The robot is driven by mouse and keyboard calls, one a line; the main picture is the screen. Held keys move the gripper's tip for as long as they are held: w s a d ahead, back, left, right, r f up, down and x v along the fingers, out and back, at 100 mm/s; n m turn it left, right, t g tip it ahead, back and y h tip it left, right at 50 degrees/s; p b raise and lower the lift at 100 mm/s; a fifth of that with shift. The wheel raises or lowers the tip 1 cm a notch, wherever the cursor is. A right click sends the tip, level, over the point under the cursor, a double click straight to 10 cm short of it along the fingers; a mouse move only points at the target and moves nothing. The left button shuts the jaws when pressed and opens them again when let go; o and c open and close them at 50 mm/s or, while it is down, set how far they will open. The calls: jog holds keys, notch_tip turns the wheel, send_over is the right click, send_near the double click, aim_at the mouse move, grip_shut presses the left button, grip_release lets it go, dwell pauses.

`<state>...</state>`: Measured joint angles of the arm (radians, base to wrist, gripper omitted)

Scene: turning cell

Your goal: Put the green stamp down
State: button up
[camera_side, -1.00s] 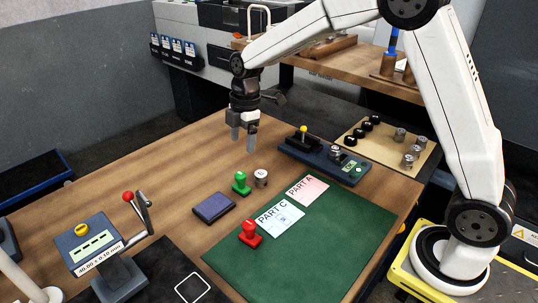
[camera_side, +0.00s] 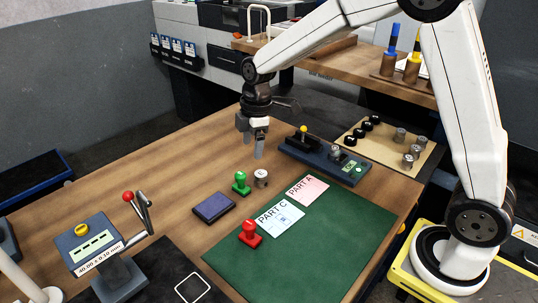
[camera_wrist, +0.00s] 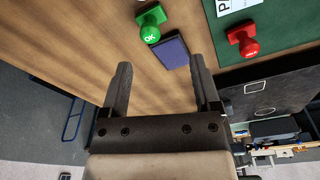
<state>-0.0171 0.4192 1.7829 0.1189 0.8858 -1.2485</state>
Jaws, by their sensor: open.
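The green stamp (camera_side: 241,183) stands upright on the wooden table, between the dark ink pad and a small metal cylinder. It also shows in the wrist view (camera_wrist: 150,24), beyond my open fingers and apart from them. My gripper (camera_side: 252,148) is open and empty, above the table and behind the green stamp in the side view. In the wrist view, the two fingers of my gripper (camera_wrist: 159,82) are spread wide with nothing between them.
The dark ink pad (camera_side: 214,208) lies beside the stamp. A red stamp (camera_side: 250,234) stands on the green mat (camera_side: 330,240) by the PART C card (camera_side: 279,217). A metal cylinder (camera_side: 261,178) is close to the green stamp.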

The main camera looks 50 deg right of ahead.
jog(key=s+d+f+m+t, duration=0.1)
jog(key=s+f+m, duration=0.1)
jog(key=s+m, duration=0.4)
jog(key=s+d+f+m+t+h, duration=0.1)
jog(key=s+f+m, duration=0.2)
jog(key=s+m, duration=0.4)
jog(key=s, duration=0.4)
jog(key=shift+s+d+m, duration=0.2)
jog(key=shift+s+m, duration=0.1)
jog(key=shift+s, duration=0.1)
